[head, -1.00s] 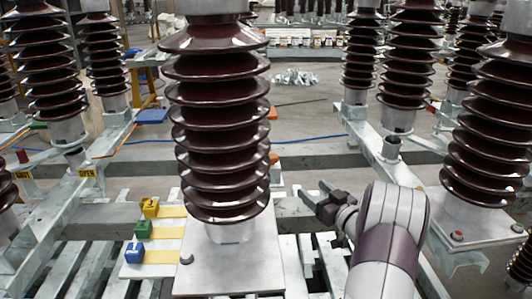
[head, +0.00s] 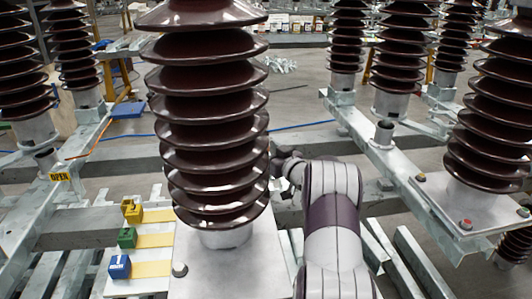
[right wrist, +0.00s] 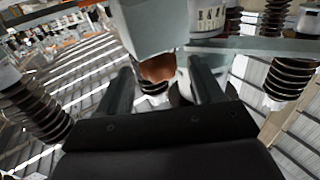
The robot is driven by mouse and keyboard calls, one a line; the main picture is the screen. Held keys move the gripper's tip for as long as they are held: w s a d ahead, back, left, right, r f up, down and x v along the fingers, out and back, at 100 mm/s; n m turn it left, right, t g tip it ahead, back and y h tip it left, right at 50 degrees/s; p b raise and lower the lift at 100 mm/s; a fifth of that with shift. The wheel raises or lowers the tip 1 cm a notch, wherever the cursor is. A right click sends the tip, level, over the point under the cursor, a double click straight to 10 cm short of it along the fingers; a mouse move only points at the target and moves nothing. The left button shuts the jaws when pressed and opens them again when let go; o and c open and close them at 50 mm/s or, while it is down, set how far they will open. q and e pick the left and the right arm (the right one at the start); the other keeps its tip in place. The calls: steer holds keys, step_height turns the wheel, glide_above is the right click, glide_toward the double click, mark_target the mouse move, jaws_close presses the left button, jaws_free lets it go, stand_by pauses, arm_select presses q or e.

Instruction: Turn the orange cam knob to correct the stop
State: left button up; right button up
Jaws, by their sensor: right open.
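An orange-brown rounded knob (right wrist: 158,68) shows in the right wrist view, below a pale grey block (right wrist: 150,25). It appears between the two dark fingers of my right gripper (right wrist: 162,78), which are spread apart with gaps at their sides. I cannot tell how deep the knob sits between them. In the head view, my right arm reaches forward and my right gripper (head: 284,166) is partly hidden behind the large brown insulator (head: 210,120). The orange knob is hidden in the head view. My left gripper is not in view.
The insulator stands on a grey metal plate (head: 225,265). Yellow (head: 132,212), green (head: 127,238) and blue (head: 119,267) blocks sit at its left. More insulators (head: 495,130) stand on steel beams at the right.

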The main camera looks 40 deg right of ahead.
steer(key=shift+w, duration=0.3)
steer(key=c, duration=1.1)
steer(key=shift+o, duration=0.2)
steer(key=shift+d+r+n+y+p, duration=0.1)
steer(key=shift+r+n+y+p, duration=0.2)
steer(key=shift+p, duration=0.45)
steer(key=n+y+p, duration=0.1)
steer(key=y+p, duration=0.2)
steer(key=shift+d+r+n, duration=0.1)
steer(key=shift+d+n, duration=0.1)
steer(key=shift+n, duration=0.2)
steer(key=n+y+p, duration=0.1)
steer(key=y, duration=0.1)
steer(key=shift+d+n+g+y, duration=0.1)
steer(key=shift+n+g+y, duration=0.2)
steer(key=shift+g, duration=0.1)
steer(key=shift+w+f+n+g+y, duration=0.1)
steer(key=shift+f+n+g+y, duration=0.25)
steer(key=shift+n+y, duration=0.5)
steer(key=shift+w+d+n+g+y+b, duration=0.1)
steer(key=shift+d+n+g+y+b, duration=0.15)
steer(key=shift+n+g+y+b, duration=0.65)
steer(key=shift+r+y, duration=0.15)
steer(key=shift+y, duration=0.5)
steer(key=shift+b, duration=0.35)
